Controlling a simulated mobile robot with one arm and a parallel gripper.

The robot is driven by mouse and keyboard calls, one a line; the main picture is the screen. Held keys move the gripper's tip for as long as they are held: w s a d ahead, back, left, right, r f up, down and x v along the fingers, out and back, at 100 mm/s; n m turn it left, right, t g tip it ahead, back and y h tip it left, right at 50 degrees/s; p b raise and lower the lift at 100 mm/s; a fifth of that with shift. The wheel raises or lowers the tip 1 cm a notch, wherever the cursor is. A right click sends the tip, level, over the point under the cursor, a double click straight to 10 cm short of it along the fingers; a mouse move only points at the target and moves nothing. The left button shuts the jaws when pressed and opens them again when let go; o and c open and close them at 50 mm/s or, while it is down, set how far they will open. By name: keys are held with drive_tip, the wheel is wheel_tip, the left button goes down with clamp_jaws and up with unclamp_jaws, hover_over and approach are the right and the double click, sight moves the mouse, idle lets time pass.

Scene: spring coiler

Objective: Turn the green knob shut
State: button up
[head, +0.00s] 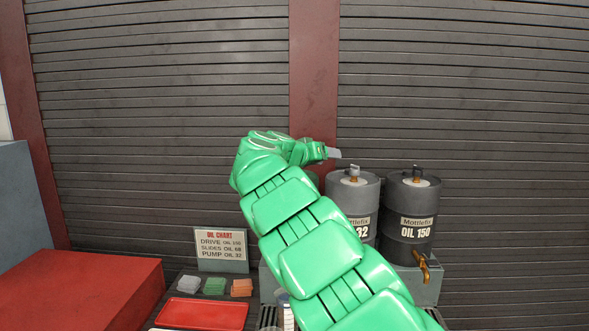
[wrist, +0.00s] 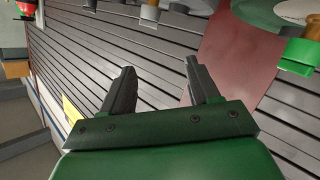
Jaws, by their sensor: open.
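No green knob shows clearly in the head view. In the head view my gripper (head: 333,153) is raised, pointing right, above and left of the oil drums.
The OIL 150 drum (head: 408,240) has a brass tap (head: 425,268); the drum labelled 32 (head: 366,192) is partly behind my arm. An oil chart (head: 221,243), coloured cloths (head: 214,286) and a red tray (head: 203,314) are lower left. A red block (head: 80,295) stands further left.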

drive_tip(key=w+a+t, duration=0.1)
drive_tip(key=a, duration=0.2)
drive_tip(key=w+a, duration=0.1)
drive_tip(key=a, duration=0.2)
drive_tip(key=w+a+t+y, duration=0.1)
drive_tip(key=a, duration=0.2)
drive_tip(key=shift+w+a+t, duration=0.1)
drive_tip(key=shift+a+t, duration=0.2)
drive_tip(key=shift+a, duration=0.1)
drive_tip(key=shift+m+t+h, duration=0.3)
drive_tip(key=shift+m+t, duration=0.1)
drive_tip(key=shift+m, duration=0.5)
drive_tip(key=a+f, duration=0.1)
drive_tip(key=w+a+f, duration=0.1)
drive_tip(key=a+f, duration=0.1)
drive_tip(key=shift+f, duration=0.2)
drive_tip(key=shift+s+a+f+m, duration=0.15)
drive_tip(key=shift+a+f+m, duration=0.1)
drive_tip(key=shift+f+m, duration=0.45)
drive_tip(key=shift+s+a+f+m+h, duration=0.1)
drive_tip(key=shift+s+f+m+h, duration=0.2)
drive_tip(key=shift+f+m, duration=0.3)
drive_tip(key=shift+x, duration=3.85)
drive_tip(key=c, duration=1)
